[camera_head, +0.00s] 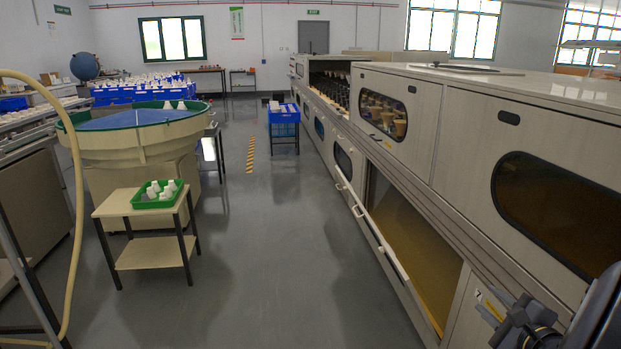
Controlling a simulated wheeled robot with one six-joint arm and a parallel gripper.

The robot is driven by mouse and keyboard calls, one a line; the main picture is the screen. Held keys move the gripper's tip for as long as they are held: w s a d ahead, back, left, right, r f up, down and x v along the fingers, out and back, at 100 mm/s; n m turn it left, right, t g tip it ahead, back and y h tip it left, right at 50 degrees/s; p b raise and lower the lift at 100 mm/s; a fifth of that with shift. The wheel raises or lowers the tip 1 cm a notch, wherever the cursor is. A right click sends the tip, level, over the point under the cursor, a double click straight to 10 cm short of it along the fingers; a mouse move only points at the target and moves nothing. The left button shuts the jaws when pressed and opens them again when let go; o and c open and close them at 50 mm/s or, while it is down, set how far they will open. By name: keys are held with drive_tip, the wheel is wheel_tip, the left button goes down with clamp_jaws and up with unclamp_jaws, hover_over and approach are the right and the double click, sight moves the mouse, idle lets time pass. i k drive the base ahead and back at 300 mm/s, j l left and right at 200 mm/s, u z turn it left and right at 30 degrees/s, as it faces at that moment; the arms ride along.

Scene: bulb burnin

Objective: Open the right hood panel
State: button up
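A long beige machine runs along the right side. Its nearest upper hood panel (464,139) has a dark oval window (551,203) and a small dark recessed grip (508,118) near its top edge; it looks shut. The upper panel to its left (426,124) also looks shut, with cup-like items showing through its window (384,113). My gripper (517,322) is at the bottom right corner, low in front of the machine and below the nearest panel.
A lower bay (415,235) of the machine is open. Farther along, an open section shows rows of dark bulb sockets (333,88). A small table (135,205) holds a green tray (142,203) beside a round bowl feeder (130,150). The grey floor (280,250) between is clear.

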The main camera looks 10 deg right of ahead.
sight(420, 100)
drive_tip(key=i, duration=3.25)
drive_tip(key=i+z, duration=0.3)
drive_tip(key=i, duration=0.2)
drive_tip(key=i+j+z, duration=0.3)
drive_tip(key=i, duration=0.15)
